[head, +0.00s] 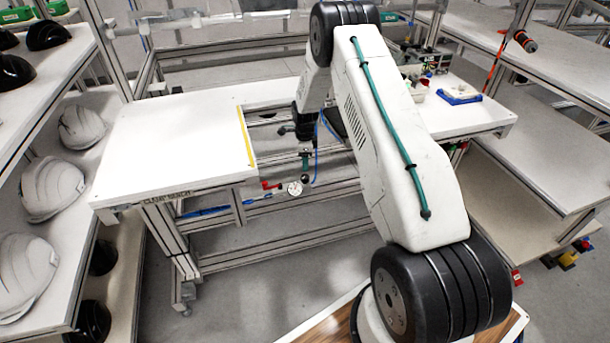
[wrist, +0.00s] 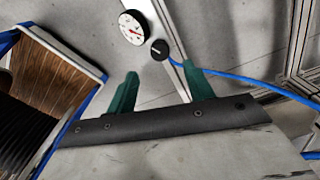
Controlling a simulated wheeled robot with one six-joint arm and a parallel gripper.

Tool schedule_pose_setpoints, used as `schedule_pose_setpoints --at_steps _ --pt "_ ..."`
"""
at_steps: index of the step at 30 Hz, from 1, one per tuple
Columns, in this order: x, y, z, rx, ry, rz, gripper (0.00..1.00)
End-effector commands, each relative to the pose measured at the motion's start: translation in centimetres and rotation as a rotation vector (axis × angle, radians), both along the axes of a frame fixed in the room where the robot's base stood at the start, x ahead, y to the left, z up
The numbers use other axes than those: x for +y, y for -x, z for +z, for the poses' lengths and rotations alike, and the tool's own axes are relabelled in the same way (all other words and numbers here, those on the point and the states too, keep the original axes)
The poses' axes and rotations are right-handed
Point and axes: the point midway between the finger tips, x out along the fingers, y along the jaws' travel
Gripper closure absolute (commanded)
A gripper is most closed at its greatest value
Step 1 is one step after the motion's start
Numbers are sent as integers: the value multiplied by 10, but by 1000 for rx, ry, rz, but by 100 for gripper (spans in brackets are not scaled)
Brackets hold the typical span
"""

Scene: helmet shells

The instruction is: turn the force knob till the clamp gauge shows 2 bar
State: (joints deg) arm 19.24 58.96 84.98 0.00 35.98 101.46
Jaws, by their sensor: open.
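The clamp gauge (wrist: 132,27) is a round white dial with a dark rim and a red needle in the wrist view; its numbers are too small to read. It also shows in the head view (head: 295,188) below the table's front edge. The force knob (wrist: 159,50) is a small black round knob with a pale mark, close beside the gauge. My gripper (wrist: 160,83) has two green fingers spread apart, with nothing between them. The knob appears just beyond the gap between the fingertips. In the head view my gripper (head: 305,170) is near the gauge, and I cannot make out the knob.
A white table (head: 170,140) with a yellow strip (head: 245,137) stands left of my gripper. A blue hose (wrist: 250,78) runs right from near the knob. White helmet shells (head: 52,187) sit on the left shelf. A blue-edged tray (head: 459,94) lies at the right.

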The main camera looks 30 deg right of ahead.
Motion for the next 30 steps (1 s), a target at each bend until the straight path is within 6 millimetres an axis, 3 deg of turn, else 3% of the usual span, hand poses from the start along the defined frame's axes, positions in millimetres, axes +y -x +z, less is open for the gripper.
schedule_pose_setpoints --at_steps 15,26,27,30 --pt "-1 1 -72 2 -1 -7 48" --pt "-1 0 -80 1 -1 -6 48" --pt "-1 0 -80 1 -1 -6 51" --pt "-1 0 -80 1 -1 -6 78"
